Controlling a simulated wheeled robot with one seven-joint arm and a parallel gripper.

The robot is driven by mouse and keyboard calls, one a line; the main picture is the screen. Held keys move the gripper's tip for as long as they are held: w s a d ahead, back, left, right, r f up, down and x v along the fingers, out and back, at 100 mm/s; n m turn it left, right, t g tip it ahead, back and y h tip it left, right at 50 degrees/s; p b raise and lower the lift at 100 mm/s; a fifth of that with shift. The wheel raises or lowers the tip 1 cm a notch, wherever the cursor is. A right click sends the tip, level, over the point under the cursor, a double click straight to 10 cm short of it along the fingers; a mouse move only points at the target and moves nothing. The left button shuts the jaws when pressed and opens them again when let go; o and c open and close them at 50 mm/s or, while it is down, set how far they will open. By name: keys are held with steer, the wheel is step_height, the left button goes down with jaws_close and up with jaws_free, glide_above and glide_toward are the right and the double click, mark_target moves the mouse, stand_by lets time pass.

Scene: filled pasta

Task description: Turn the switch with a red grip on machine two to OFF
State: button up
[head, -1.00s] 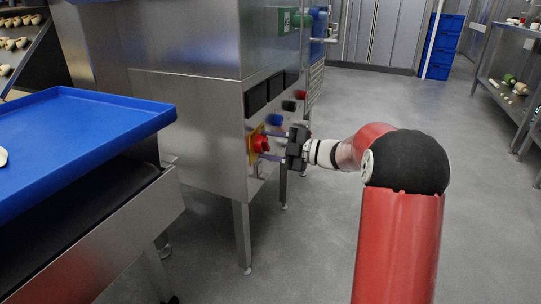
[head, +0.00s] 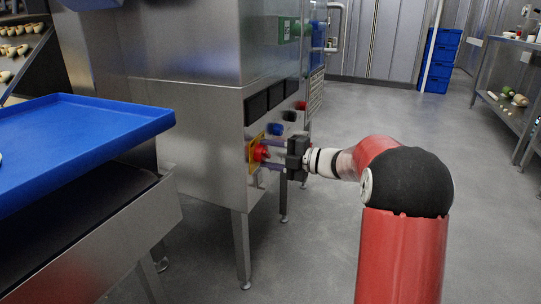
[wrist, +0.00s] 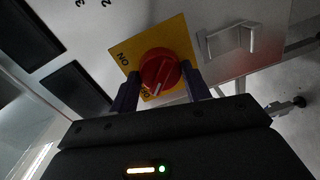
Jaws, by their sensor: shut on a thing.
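The switch's red grip (head: 260,153) sits on a yellow plate on the side of a steel machine (head: 190,110). In the wrist view the round red grip (wrist: 160,72) shows between the fingers. The yellow plate (wrist: 174,36) reads ON at its left and what looks like OFF at its lower edge, partly hidden by the grip. A pale line on the grip seems to run towards the lower lettering; its exact angle is hard to tell. My gripper (head: 268,154) is shut on the red grip, one finger on each side, as the wrist view (wrist: 160,76) also shows.
Dark panels (head: 265,100) and blue, black and red knobs sit above the switch. A metal handle (wrist: 232,40) is beside the plate. A blue tray (head: 80,140) on a conveyor stands at the left. Open grey floor lies right of the machine.

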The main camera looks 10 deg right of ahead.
steer(key=o, duration=1)
steer(key=shift+c, duration=0.2)
steer(key=shift+d, duration=0.1)
steer(key=v, duration=0.7)
steer(key=shift+s+d+p, duration=0.25)
steer(key=shift+d+p, duration=0.05)
steer(key=shift+p, duration=0.15)
